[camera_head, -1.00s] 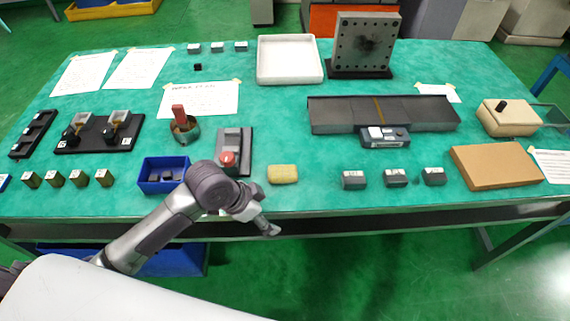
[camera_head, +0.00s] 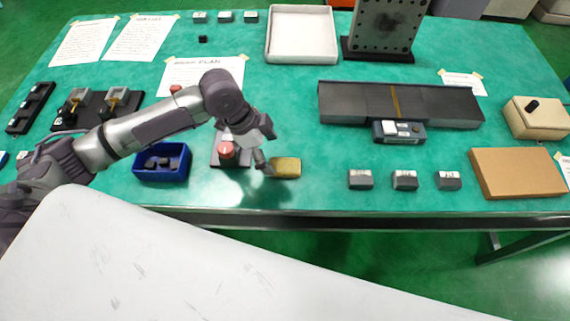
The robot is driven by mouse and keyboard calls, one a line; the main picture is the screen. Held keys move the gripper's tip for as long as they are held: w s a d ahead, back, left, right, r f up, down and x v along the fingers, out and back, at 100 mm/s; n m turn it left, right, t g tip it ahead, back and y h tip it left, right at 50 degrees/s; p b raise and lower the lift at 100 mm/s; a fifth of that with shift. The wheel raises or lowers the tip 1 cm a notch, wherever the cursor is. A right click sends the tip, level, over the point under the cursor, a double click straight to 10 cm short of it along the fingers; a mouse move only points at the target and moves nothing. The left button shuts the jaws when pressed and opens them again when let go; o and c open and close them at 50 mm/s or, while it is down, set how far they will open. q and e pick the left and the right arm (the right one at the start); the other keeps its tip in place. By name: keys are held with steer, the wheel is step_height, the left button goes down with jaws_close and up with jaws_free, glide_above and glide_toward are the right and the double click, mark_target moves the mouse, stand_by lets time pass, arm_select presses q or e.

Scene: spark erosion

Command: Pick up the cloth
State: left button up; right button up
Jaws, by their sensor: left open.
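The cloth (camera_head: 286,167) looks like a small yellow-tan pad with rounded corners. It lies flat on the green table top near the front edge, right of the block with a red button. My left gripper (camera_head: 264,165) is at the cloth's left end, with its fingers pointing down. It is open and holds nothing. The view is too coarse to tell whether a fingertip touches the cloth. My right gripper is out of view.
The red-button block (camera_head: 227,151) stands close left of the gripper, and a blue bin (camera_head: 162,163) is farther left. Several small grey blocks (camera_head: 360,180) stand to the right. A long dark rail (camera_head: 400,104) lies behind. The mat between cloth and grey blocks is clear.

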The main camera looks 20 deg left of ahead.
mark_target(284, 164)
arm_select(q)
steer(key=shift+w+d+f, duration=0.15)
steer(key=shift+d+f, duration=0.1)
steer(key=shift+f, duration=0.35)
steer(key=shift+w+d+f, duration=0.15)
steer(key=shift+d+f, duration=0.05)
steer(key=shift+f, duration=0.3)
steer(key=x, duration=0.3)
steer(key=p+x, duration=0.1)
steer(key=shift+w+d+f, duration=0.25)
steer(key=shift+w+d, duration=0.05)
steer(key=shift+s, duration=0.1)
steer(key=shift+c, duration=0.6)
steer(key=c, duration=1)
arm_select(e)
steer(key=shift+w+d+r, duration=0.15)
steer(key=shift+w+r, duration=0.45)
